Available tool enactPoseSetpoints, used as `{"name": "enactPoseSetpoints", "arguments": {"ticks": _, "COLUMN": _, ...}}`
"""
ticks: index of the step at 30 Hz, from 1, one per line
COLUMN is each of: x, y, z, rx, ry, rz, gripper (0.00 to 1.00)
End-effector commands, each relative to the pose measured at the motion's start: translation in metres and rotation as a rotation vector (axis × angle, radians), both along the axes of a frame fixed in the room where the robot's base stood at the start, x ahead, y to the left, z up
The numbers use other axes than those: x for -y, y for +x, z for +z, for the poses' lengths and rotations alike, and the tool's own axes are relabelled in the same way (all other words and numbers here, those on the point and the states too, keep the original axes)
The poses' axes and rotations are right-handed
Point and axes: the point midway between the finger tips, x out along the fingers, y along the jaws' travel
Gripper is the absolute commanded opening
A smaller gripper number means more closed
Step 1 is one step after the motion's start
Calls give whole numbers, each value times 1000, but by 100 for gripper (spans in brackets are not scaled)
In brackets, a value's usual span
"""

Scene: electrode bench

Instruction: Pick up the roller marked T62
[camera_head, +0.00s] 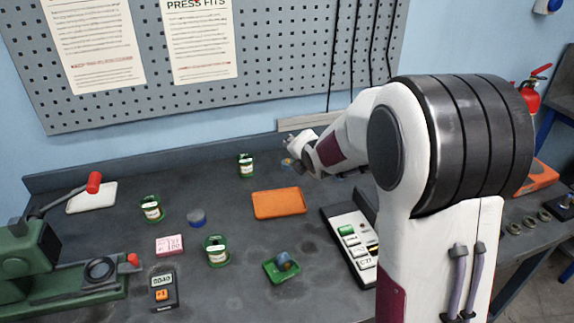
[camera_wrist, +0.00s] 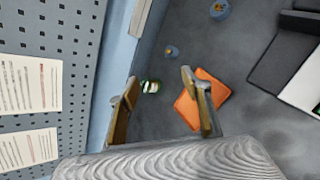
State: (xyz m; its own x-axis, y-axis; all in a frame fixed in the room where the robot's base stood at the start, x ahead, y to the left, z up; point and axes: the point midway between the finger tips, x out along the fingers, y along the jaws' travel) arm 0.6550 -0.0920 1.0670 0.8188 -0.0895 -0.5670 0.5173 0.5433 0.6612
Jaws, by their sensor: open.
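Several short green cylinders with white labels stand on the bench in the head view: one at the back (camera_head: 246,165), one at the left (camera_head: 151,208) and one nearer the front (camera_head: 217,250). Their markings are too small to read, so I cannot tell which thing is T62. My gripper (camera_head: 294,142) is raised over the back of the bench, open and empty. In the wrist view its two fingers (camera_wrist: 160,98) are spread apart. A green cylinder (camera_wrist: 150,86) shows in the gap between them, farther off and not touched.
An orange tray (camera_head: 279,203) lies mid-bench. Blue round pieces lie left of it (camera_head: 197,217), behind it (camera_head: 287,164) and in a green tray (camera_head: 269,269). A pink block (camera_head: 169,245), a meter (camera_head: 163,290) and a green machine (camera_head: 30,250) stand left. The pegboard wall (camera_head: 280,60) rises behind.

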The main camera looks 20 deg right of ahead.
Motion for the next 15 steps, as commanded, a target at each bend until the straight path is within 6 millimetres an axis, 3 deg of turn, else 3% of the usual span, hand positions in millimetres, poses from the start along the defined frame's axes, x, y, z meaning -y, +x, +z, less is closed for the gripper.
{"name": "enactPoseSetpoints", "arguments": {"ticks": 15, "x": 16, "y": 75, "z": -75, "rx": 79, "ry": -463, "rz": 349, "gripper": 48}}
